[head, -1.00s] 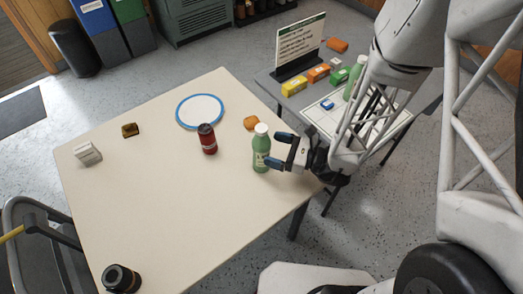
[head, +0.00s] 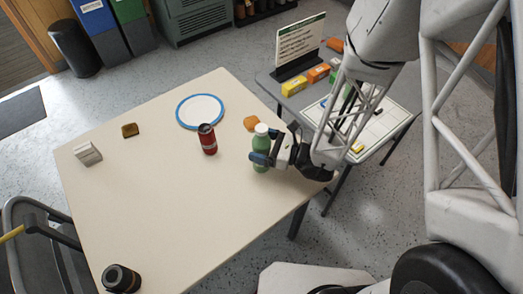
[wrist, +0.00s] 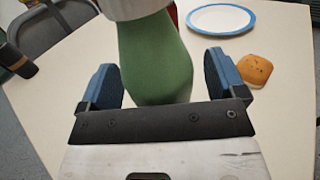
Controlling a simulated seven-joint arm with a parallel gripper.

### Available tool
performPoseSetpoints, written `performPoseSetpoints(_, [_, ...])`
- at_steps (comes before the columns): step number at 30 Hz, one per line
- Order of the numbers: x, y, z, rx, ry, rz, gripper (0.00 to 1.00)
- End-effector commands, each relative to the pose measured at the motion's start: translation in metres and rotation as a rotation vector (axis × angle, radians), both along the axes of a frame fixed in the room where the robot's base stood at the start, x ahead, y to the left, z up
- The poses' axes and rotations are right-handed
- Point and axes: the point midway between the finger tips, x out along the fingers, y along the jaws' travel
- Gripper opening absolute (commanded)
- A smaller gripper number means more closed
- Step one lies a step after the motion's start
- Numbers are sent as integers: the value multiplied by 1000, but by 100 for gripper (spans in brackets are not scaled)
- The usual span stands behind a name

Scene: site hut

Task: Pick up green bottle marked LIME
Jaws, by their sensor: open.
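The green bottle (head: 262,143) with a white cap stands upright near the right edge of the cream table (head: 160,200). Its label is mostly hidden by my gripper in the head view. My gripper (head: 268,158) is open, with its blue-padded fingers around the bottle at mid height. In the wrist view, the bottle's green body (wrist: 155,60) stands between the two open fingers (wrist: 158,85), with a gap visible on each side. The wrist view cuts off the bottle's top.
A side table with a sign (head: 299,46) stands behind.

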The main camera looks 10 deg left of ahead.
Motion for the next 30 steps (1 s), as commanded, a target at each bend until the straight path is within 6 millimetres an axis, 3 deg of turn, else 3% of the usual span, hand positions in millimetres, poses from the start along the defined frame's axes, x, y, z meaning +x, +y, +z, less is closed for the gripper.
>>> performPoseSetpoints(10, [0, 0, 0, 0, 0, 0, 89])
performPoseSetpoints(21, [0, 0, 0, 0, 0, 0, 36])
performPoseSetpoints(30, [0, 0, 1, 0, 0, 0, 36])
